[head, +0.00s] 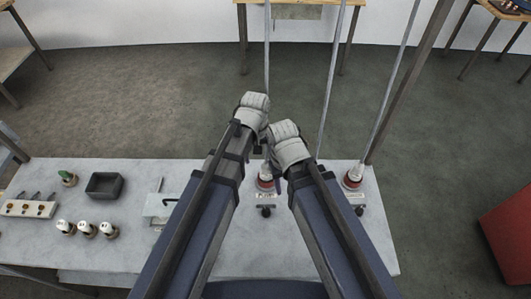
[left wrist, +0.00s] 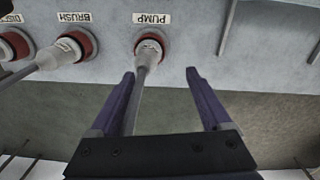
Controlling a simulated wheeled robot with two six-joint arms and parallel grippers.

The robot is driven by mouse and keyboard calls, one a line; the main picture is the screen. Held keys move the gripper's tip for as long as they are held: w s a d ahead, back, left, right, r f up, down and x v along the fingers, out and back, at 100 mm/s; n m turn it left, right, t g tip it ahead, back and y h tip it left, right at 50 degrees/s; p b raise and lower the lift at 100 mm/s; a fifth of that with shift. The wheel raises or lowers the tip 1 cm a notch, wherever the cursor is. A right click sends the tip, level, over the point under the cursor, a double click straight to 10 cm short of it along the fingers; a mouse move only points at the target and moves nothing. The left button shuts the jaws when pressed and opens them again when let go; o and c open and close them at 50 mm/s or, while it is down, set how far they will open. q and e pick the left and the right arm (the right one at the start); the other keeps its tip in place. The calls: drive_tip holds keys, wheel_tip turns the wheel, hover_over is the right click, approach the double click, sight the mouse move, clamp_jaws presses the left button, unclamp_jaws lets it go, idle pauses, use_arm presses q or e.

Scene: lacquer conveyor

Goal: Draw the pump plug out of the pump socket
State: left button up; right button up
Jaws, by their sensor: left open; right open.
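The pump plug (left wrist: 148,50) is a pale plug seated in the red-ringed pump socket (left wrist: 157,38), under a PUMP label, in the left wrist view. In the head view the plug (head: 265,180) stands on the bench between my arms, with its grey cable rising behind. My left gripper (left wrist: 160,72) is open and empty. Its fingertips are short of the plug, which lies slightly left of the middle of the gap. The cable runs back near the left-hand finger. My right gripper (head: 285,130) is beside the left one, open, with its fingers hidden in the head view.
The brush plug (left wrist: 56,52) sits in a neighbouring red-ringed socket, with another red socket (left wrist: 15,44) beyond it. In the head view a further plug (head: 353,177) stands at right. A dark tray (head: 104,186) and several white-topped pieces (head: 87,229) occupy the bench's left.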

sight(266, 168)
use_arm(q)
drive_tip(key=shift+w+d, duration=0.15)
drive_tip(key=shift+d, duration=0.95)
drive_tip(key=shift+f, duration=0.15)
use_arm(e)
drive_tip(key=shift+f, duration=0.1)
use_arm(q)
wheel_tip(266, 168, down, 8)
drive_tip(key=b, duration=0.8)
drive_tip(key=shift+r, duration=0.2)
use_arm(e)
wheel_tip(266, 168, down, 8)
drive_tip(key=shift+r, duration=0.15)
drive_tip(key=shift+r, duration=0.1)
use_arm(q)
clamp_jaws()
